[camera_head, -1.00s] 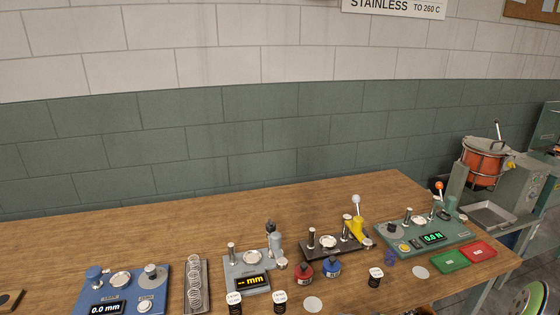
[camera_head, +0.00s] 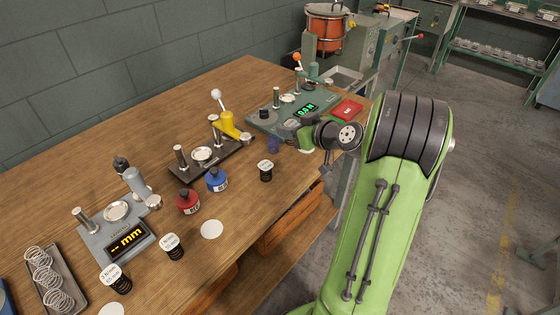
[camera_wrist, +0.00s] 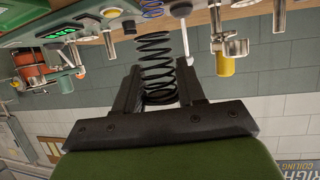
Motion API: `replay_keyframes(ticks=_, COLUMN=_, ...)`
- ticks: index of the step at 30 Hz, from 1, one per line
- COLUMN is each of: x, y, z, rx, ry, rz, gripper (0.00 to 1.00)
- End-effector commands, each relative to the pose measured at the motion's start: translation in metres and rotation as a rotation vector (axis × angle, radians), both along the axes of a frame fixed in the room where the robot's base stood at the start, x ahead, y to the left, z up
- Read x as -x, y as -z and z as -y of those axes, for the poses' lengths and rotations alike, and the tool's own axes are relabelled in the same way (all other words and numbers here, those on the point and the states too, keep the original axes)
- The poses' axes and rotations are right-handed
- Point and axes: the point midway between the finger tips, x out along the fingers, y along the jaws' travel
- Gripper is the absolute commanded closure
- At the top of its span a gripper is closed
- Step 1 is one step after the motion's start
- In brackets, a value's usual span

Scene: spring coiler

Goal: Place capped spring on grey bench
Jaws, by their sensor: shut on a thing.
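My gripper (camera_wrist: 158,78) is shut on a black coil spring (camera_wrist: 155,48) in the wrist view, with one finger on either side of it. I cannot make out a cap on this spring. In the head view my green arm reaches in from the right, its wrist over the bench's right front edge; the fingers and held spring are not clear there. A grey bench instrument (camera_head: 95,240) with a yellow "-- mm" display stands at the left, apart from my gripper.
A green force tester (camera_head: 265,120), a red tray (camera_head: 347,109) and a small purple spring (camera_head: 273,145) are near my wrist. The wooden back area (camera_head: 90,155) is clear.

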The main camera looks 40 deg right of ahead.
Motion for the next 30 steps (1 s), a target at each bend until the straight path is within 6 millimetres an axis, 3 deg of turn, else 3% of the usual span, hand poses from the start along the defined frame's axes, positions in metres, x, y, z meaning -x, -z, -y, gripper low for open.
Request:
replay_keyframes(ticks=3, x=0.003, y=-0.010, z=0.013, rx=0.000, ry=0.052, rz=-0.001, gripper=0.90)
replay_keyframes(ticks=11, x=0.003, y=-0.012, z=0.014, rx=-0.004, ry=0.057, rz=-0.003, gripper=0.90)
replay_keyframes(ticks=27, x=0.004, y=0.085, z=0.013, rx=-0.006, ry=0.056, rz=-0.004, gripper=0.90)
replay_keyframes(ticks=30, x=0.004, y=0.086, z=0.013, rx=-0.004, ry=0.055, rz=-0.003, gripper=0.90)
